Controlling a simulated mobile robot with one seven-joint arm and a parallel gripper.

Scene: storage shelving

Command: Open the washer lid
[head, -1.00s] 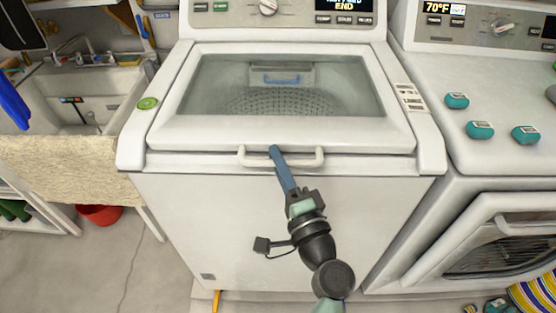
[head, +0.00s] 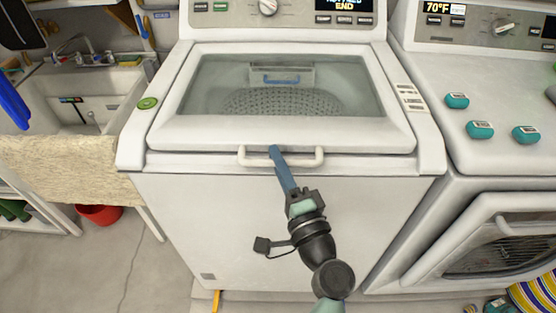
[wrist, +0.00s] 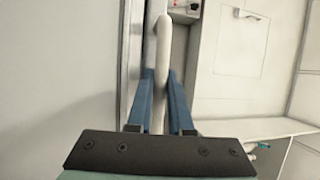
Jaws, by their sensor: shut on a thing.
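The washer lid (head: 300,133) is a white frame around a clear window, through which the drum shows. It lies shut, or very nearly so, on top of the white washer (head: 235,215). A pale bar handle (head: 308,161) runs along its front edge. My gripper (head: 275,151) is at the left-middle part of this handle, reaching up from the front. In the wrist view, the handle (wrist: 162,50) passes between the two blue fingers of my gripper (wrist: 160,80), which are closed around it. The finger contact on the handle's far side is hidden in the head view.
A second white machine (head: 440,140) with several teal containers on top stands close on the right. A sink (head: 105,100) with a beige cloth (head: 70,165) is on the left. A red bucket (head: 98,214) is on the floor.

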